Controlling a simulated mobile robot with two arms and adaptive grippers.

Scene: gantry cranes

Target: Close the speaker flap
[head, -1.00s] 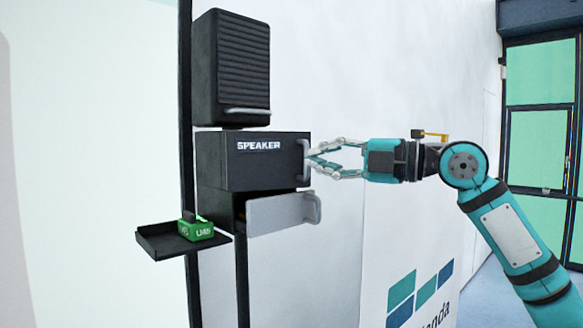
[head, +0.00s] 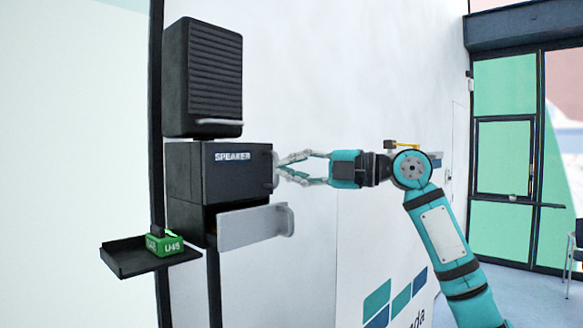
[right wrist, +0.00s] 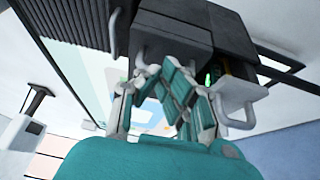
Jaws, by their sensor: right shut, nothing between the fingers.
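The right wrist view shows the gripper's fingers, the box's handle (right wrist: 170,36) and the grey flap (right wrist: 236,92). My left gripper is not in view.
A ribbed dark unit (head: 203,80) with a handle stands above the box. A black shelf (head: 130,262) at lower left carries a green U45 block (head: 166,245). The white wall (head: 350,90) lies behind. Glass doors (head: 505,130) and a chair are at the right.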

